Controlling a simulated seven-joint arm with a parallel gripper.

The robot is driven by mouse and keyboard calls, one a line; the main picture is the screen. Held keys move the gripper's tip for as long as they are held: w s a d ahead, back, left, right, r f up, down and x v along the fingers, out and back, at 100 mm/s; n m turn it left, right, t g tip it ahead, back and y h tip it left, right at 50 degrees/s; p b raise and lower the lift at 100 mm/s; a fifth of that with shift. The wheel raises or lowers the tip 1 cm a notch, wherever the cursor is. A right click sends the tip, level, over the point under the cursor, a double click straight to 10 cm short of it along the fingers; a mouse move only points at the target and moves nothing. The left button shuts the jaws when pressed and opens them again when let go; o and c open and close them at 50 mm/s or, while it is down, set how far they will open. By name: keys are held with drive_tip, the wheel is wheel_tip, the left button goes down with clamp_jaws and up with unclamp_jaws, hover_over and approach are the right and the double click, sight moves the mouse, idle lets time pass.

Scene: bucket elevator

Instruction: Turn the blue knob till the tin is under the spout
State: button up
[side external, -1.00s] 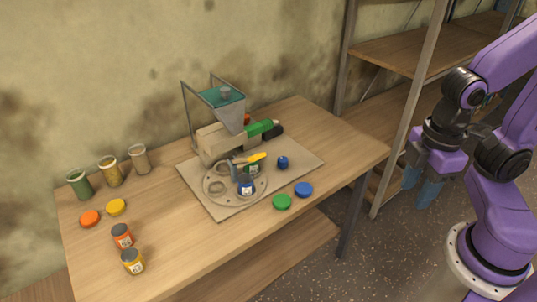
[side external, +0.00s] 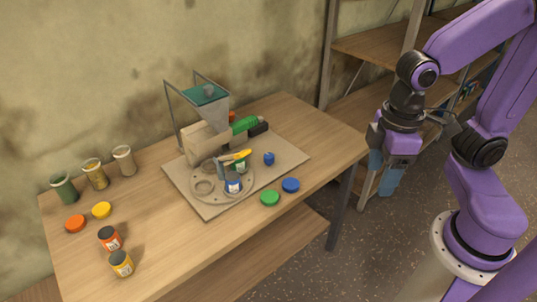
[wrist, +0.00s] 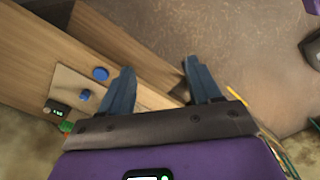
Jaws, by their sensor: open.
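A small blue knob (side external: 269,158) stands on the right part of the machine's board (side external: 215,212); it also shows in the wrist view (wrist: 85,95). A tin with a blue band (side external: 234,184) sits on the front of the round turntable (side external: 204,189). A green tin (side external: 240,166) sits behind it, partly hidden by a yellow-ended lever (side external: 236,157). The hopper (side external: 205,108) stands at the back; I cannot make out its spout clearly. My gripper (wrist: 157,88) is open and empty, off the table's right end, well away from the knob. It also shows in the side view (side external: 386,180).
Green (side external: 270,197) and blue (side external: 291,185) lids lie in front of the board.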

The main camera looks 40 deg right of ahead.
drive_tip(key=w+a+m, duration=0.4)
drive_tip(key=w+m, duration=0.4)
drive_tip(key=w, duration=0.4)
drive_tip(key=m, duration=2)
hover_over(268, 156)
wheel_tip(268, 156, down, 8)
wheel_tip(268, 156, down, 16)
drive_tip(key=shift+d+f, duration=0.1)
drive_tip(key=shift+f, duration=0.05)
drive_tip(key=c, duration=1)
